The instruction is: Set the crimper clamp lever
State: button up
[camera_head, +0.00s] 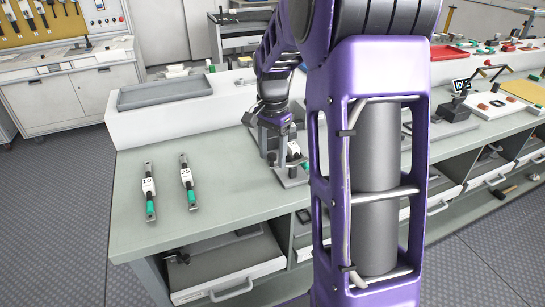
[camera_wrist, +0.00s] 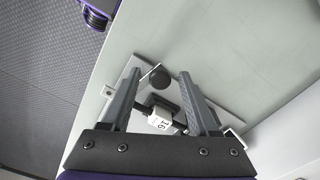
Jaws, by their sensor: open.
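The crimper (camera_head: 291,178) stands on the green worktop, partly hidden behind my arm in the head view. In the wrist view its grey base plate (camera_wrist: 225,118) lies beneath my gripper. A round black knob (camera_wrist: 160,78), which looks like the end of the clamp lever, shows between the fingertips. A fuse with a white numbered label (camera_wrist: 160,122) sits in the crimper; it also shows in the head view (camera_head: 294,148). My gripper (camera_wrist: 162,73) is open, its two grey fingers on either side of the knob. I cannot tell whether either finger touches it.
An empty grey tray (camera_head: 165,92) is on the back ledge. Other devices (camera_head: 460,108) stand to the right, beyond my arm.

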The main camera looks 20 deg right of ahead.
jog(key=shift+f, duration=0.3)
grip_shut()
